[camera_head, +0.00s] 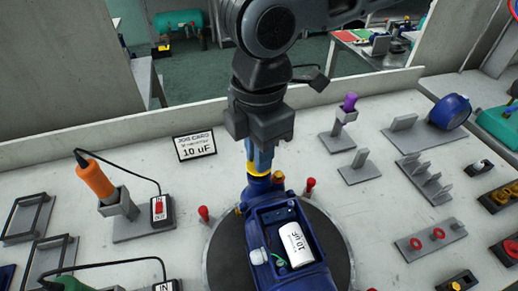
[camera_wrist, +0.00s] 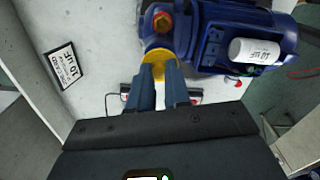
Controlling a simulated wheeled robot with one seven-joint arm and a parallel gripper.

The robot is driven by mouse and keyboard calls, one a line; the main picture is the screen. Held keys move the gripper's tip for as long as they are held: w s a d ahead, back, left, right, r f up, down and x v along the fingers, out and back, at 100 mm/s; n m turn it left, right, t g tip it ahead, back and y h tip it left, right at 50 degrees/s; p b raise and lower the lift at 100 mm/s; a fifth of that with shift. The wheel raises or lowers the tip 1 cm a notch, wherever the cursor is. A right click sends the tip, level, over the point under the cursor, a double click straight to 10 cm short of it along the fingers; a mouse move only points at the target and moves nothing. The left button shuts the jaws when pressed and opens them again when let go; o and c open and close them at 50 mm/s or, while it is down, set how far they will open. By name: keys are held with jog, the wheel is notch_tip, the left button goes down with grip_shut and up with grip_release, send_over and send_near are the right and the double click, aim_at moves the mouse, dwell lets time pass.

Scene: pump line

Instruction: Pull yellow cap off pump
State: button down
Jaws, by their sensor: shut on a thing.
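The blue pump (camera_head: 256,220) stands on a dark round turntable (camera_head: 219,255). The yellow cap (camera_head: 257,171) sits at the pump's far end. My gripper (camera_head: 262,160) reaches down from above and its fingers are shut on the cap. In the wrist view the cap (camera_wrist: 157,57) shows at the fingertips of my gripper (camera_wrist: 158,78), against the pump's blue end (camera_wrist: 180,45). The fingers hide part of the cap. I cannot tell whether the cap is still seated on the pump.
A white 10 uF cylinder (camera_head: 296,244) lies in the pump's open box. A job card (camera_head: 194,145) stands at the back left. An orange-handled tool (camera_head: 95,181) stands in a grey holder at left. Red pegs (camera_head: 204,214) flank the turntable. Grey racks (camera_head: 424,180) stand at right.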

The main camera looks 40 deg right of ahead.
jog(key=shift+r+p, duration=1)
jog(key=shift+r, duration=0.15)
jog(key=shift+w+f, duration=0.1)
